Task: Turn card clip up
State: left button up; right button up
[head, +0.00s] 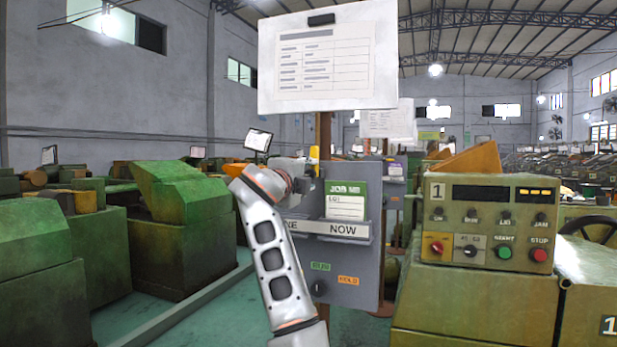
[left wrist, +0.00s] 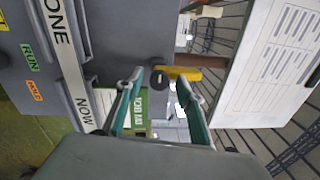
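The card clip appears to be a yellow lever (head: 313,152) at the top of the grey panel (head: 352,260). In the left wrist view the yellow lever (left wrist: 186,73) extends from a black round pivot (left wrist: 159,79) toward the white sheet, which is upward in the head view. A green and white JOB card (head: 346,201) stands in the panel's holder. My left gripper (head: 303,170) is at the panel's upper left, partly hidden by its own arm. In the left wrist view its open fingers (left wrist: 159,84) have tips close to the pivot; contact cannot be told. My right gripper is not in view.
A white sheet on a board (head: 327,60) hangs above the panel. A green control box (head: 490,222) with buttons stands at right. Green machines (head: 180,225) stand at left. RUN and HOLD labels and a black knob (head: 319,289) are low on the panel.

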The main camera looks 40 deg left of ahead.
pick_arm(q)
jog(key=shift+f, duration=0.1)
jog(key=v, duration=1.2)
dwell(0.4)
